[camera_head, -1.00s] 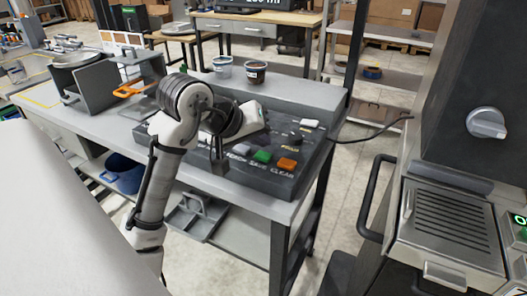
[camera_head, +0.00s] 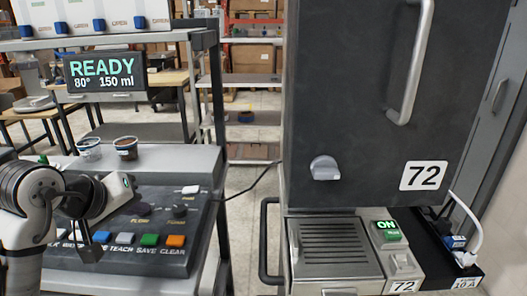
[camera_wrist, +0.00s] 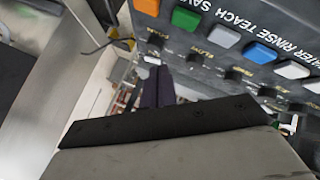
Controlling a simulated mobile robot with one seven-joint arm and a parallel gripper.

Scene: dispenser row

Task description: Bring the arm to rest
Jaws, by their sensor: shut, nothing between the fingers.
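My gripper (camera_head: 90,250) is at the lower left of the head view, in front of the dark button panel (camera_head: 190,262). It points down and is shut with nothing in it. My arm is bent, with its white and dark links at the left edge. In the wrist view the panel (camera_wrist: 228,68) fills the upper right, with orange, green, blue and white buttons. The dark jaw part (camera_wrist: 160,125) lies across the lower middle of that view. I cannot tell whether the fingertips touch the panel.
A display (camera_head: 105,76) reads READY, 80°, 150 ml. Two cups (camera_head: 125,148) stand behind the panel. A tall dark machine (camera_head: 350,100) marked 72, with a knob (camera_head: 324,168) and a lit green ON switch (camera_head: 387,231), stands at the right. A floor gap separates it from the bench.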

